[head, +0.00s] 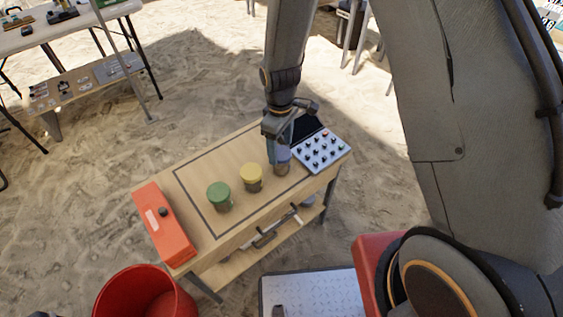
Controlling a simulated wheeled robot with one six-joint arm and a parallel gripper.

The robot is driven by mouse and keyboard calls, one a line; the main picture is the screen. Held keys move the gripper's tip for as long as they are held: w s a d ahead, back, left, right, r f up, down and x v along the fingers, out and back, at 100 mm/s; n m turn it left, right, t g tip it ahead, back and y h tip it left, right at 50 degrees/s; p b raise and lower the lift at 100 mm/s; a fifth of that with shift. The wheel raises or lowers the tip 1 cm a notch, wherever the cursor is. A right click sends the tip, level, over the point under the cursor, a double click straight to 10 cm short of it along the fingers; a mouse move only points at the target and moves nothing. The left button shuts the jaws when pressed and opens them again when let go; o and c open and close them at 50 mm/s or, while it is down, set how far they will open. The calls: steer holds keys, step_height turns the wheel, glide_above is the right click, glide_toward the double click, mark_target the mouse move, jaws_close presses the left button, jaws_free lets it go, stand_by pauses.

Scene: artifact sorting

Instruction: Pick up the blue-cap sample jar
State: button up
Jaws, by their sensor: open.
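The blue-cap sample jar (282,164) stands on the wooden table, to the right of the yellow-cap jar (251,177). My gripper (277,152) points down at the blue-cap jar, with its fingers at the cap's height. Its jaws are open, and a finger hides part of the cap. I cannot tell whether the fingers touch the jar. A green-cap jar (219,196) stands to the left of the yellow one.
A control panel with knobs (321,151) lies close on the right of the blue-cap jar. An orange-red box (163,225) lies at the table's left end. The wooden table (188,179) has bare room behind the jars. A red bucket (143,295) stands on the sand in front.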

steer(key=shift+s+a+f+p, duration=0.1)
steer(key=shift+f+p, duration=0.3)
steer(key=shift+f, duration=1.2)
steer(key=shift+s+a+f+p, duration=0.1)
steer(key=shift+f+p, duration=0.25)
steer(key=shift+f, duration=1.2)
steer(key=c, duration=1.1)
